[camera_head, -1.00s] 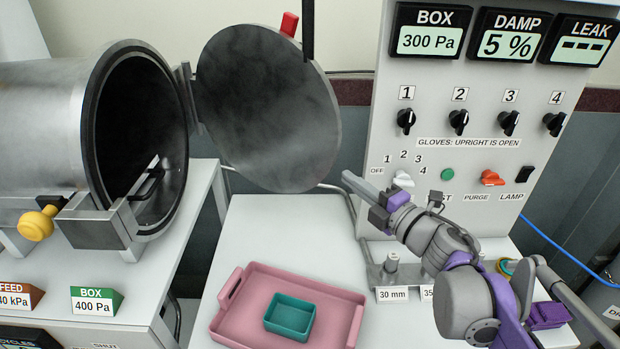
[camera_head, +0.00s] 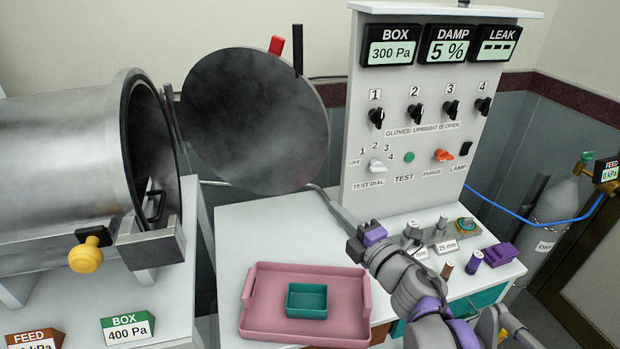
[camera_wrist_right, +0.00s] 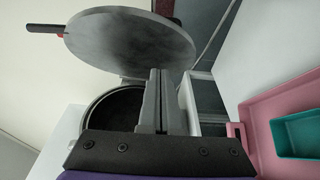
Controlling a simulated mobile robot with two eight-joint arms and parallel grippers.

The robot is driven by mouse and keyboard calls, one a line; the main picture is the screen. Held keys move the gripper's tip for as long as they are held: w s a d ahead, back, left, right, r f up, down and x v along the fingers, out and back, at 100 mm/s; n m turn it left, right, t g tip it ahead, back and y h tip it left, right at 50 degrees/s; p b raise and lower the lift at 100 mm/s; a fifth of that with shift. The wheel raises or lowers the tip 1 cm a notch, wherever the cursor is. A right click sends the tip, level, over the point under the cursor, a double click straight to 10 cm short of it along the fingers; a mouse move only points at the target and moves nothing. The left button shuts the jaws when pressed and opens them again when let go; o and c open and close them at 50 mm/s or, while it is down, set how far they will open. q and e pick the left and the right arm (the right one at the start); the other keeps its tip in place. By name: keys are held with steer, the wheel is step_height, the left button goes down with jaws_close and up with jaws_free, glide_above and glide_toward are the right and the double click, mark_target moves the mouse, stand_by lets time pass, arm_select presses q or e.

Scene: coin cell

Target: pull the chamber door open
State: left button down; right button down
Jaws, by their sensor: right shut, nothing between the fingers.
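The round grey chamber door (camera_head: 254,121) stands swung open on its hinge at the right of the chamber mouth. It carries a black handle (camera_head: 298,50) and a red piece (camera_head: 276,45) at its top edge. The steel chamber (camera_head: 60,170) is at the left, its dark mouth partly visible. The door also shows in the right wrist view (camera_wrist_right: 130,40), apart from the fingers. My right gripper (camera_head: 352,240) is shut and empty, over the table below the control panel, well away from the door. Its closed fingers show in the wrist view (camera_wrist_right: 158,100). My left gripper is out of view.
A pink tray (camera_head: 255,322) holding a teal box (camera_head: 306,300) lies on the white table (camera_head: 240,230). The control panel (camera_head: 425,90) with knobs stands behind my right arm. A yellow knob (camera_head: 86,258) sticks out at the chamber's front. A gas cylinder (camera_head: 556,205) stands at the far right.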

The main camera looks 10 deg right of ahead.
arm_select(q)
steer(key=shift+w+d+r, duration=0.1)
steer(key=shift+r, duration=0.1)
arm_select(e)
steer(key=shift+w+a+f, duration=0.1)
steer(key=shift+w, duration=3.2)
steer(key=shift+w+a, duration=0.1)
steer(key=shift+w, duration=3.2)
